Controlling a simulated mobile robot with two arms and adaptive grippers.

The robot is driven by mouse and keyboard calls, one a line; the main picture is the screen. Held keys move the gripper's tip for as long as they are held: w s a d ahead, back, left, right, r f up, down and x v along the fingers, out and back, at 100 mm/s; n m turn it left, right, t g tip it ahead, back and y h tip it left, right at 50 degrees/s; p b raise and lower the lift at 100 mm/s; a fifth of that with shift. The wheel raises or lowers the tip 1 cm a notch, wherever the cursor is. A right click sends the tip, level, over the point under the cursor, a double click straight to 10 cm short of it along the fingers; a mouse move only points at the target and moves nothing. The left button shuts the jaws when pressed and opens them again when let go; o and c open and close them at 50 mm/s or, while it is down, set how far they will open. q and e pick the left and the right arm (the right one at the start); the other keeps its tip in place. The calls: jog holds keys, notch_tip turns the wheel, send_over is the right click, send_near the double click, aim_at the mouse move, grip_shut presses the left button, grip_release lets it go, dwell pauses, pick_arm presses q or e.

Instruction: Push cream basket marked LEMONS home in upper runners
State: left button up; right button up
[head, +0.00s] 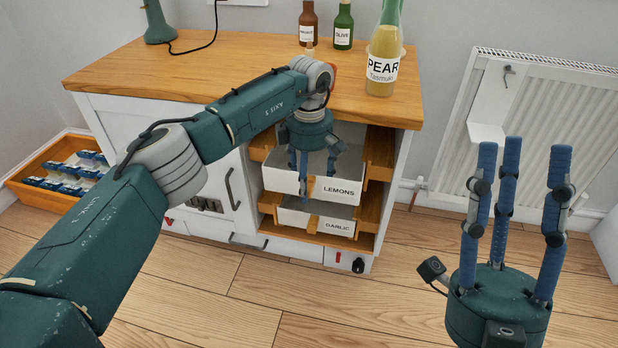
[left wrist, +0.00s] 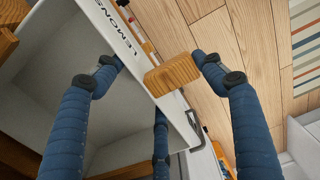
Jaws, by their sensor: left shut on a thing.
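The cream basket marked LEMONS (head: 337,190) sits in the upper wooden runners (head: 378,155) of the white cabinet, with its front wall and label facing out. My left gripper (head: 303,185) reaches down over its front from above. In the left wrist view the LEMONS basket (left wrist: 95,55) lies with fingers inside it and one finger outside its front wall, around a wooden handle (left wrist: 172,73). The gripper is shut on the basket's front; exact finger contact is partly hidden. My right gripper (head: 520,150) is open and empty, fingers up, at the right.
A basket marked GARLIC (head: 338,224) sits in the lower runners. The wooden top (head: 200,62) bears bottles, including a PEAR bottle (head: 383,55). A radiator (head: 570,110) is on the right wall and a wooden tray (head: 25,170) at the left. Floor in front is clear.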

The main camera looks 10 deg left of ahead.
pick_arm(q)
jog(key=o, duration=1.6)
jog(key=shift+w+r, duration=0.2)
jog(key=shift+r, duration=0.05)
jog(key=shift+c, duration=0.2)
jog(key=shift+w+r, duration=0.15)
jog(key=shift+r, duration=0.45)
notch_tip(320, 180, up, 10)
jog(key=shift+s+r, duration=0.2)
jog(key=shift+s, duration=0.1)
